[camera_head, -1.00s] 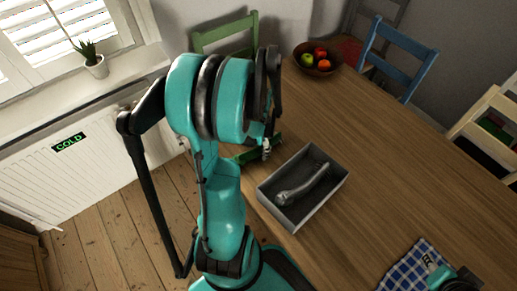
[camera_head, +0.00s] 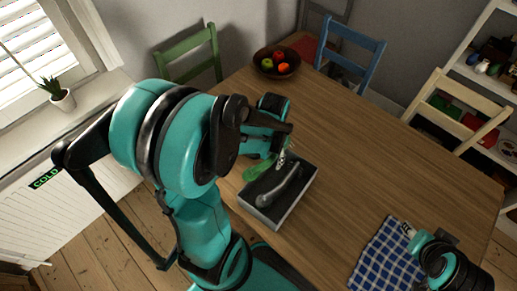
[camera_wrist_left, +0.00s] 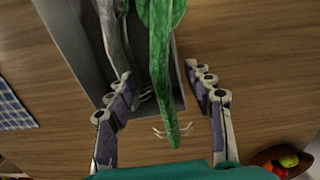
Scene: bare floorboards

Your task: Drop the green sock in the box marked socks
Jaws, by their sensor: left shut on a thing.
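My left gripper (camera_head: 282,158) is over the far end of a grey box (camera_head: 294,205) on the table. It is shut on a long green item (camera_head: 254,172), which matches the task's green sock. In the left wrist view this item (camera_wrist_left: 163,75) looks scaly and tapers to a narrow end between the fingers (camera_wrist_left: 164,106). In the head view it hangs by the box's far left rim; I cannot tell whether it touches it. A long grey object (camera_head: 284,188) lies in the box. No marking on the box is readable. My right gripper (camera_head: 406,229) is at the checked cloth, its jaw unclear.
The wooden table (camera_head: 350,150) has free room right of the box. A fruit bowl (camera_head: 277,64) stands at its far end. A blue checked cloth (camera_head: 378,262) lies near the front right. Green (camera_head: 190,65), blue (camera_head: 350,45) and cream (camera_head: 440,105) chairs stand around.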

